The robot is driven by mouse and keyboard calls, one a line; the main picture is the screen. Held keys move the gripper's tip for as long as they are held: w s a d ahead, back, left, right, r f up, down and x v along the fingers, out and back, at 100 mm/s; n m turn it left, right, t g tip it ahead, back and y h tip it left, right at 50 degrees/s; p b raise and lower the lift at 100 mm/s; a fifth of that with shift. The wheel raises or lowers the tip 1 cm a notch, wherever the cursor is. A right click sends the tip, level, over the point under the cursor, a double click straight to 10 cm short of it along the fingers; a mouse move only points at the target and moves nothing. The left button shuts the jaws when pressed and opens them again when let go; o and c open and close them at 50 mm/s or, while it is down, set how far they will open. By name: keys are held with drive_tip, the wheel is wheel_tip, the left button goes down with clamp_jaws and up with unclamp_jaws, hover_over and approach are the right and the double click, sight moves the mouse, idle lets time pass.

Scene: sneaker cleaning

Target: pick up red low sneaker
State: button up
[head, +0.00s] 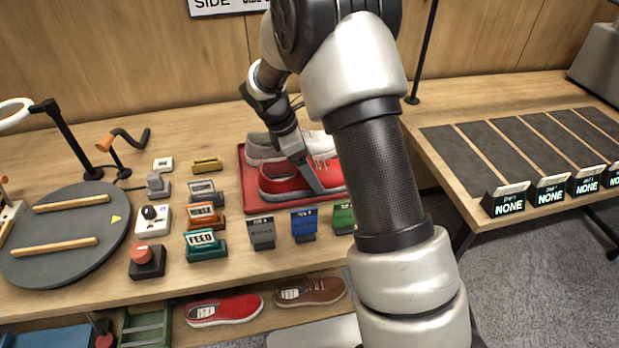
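A red low sneaker (278,183) with a white sole lies on the red tray (262,209) on the table. A grey-white sneaker (262,149) lies behind it on the same tray. My gripper (310,181) points down at the red sneaker, with a grey finger crossing in front of its upper near the middle. The other finger is not clearly seen, so I cannot tell whether the gripper is open or closed on the shoe. My arm hides the right end of the tray. Another red shoe (224,309) lies on the shelf below.
A dark turntable (60,268) with two wooden bars is at left. Button boxes, including a teal FEED box (206,245), stand between it and the tray. Small grey, blue (304,225) and green signs line the tray's front. A brown shoe (310,291) sits below. Dark mats (520,145) lie right.

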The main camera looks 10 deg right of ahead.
drive_tip(key=c, duration=1.4)
drive_tip(key=shift+r, duration=0.1)
